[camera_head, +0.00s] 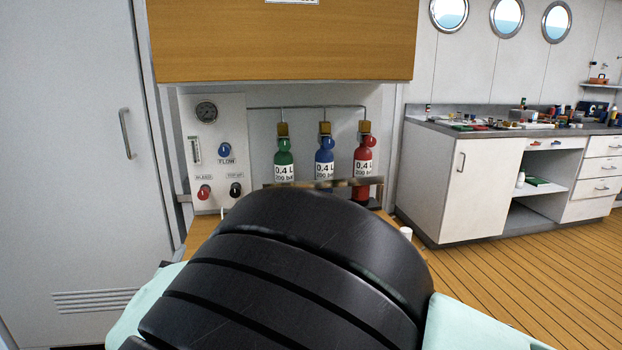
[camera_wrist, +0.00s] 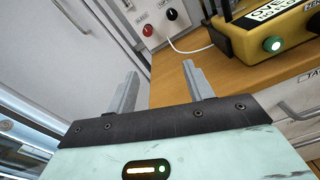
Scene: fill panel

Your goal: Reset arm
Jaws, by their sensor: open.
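My gripper (camera_wrist: 160,88) shows in the wrist view with its two grey fingers apart and nothing between them. It is above and in front of a wooden worktop (camera_wrist: 180,75). In the head view my own black arm link fills the lower middle and hides the gripper and most of the worktop.
A yellow box (camera_wrist: 245,45) with a lit green button sits on the worktop at the wrist view's upper right. A white door (camera_head: 75,150) is at left. A cluttered counter (camera_head: 465,185) stands at right, with open floor (camera_head: 510,265) before it. A wooden cabinet (camera_head: 280,40) hangs above.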

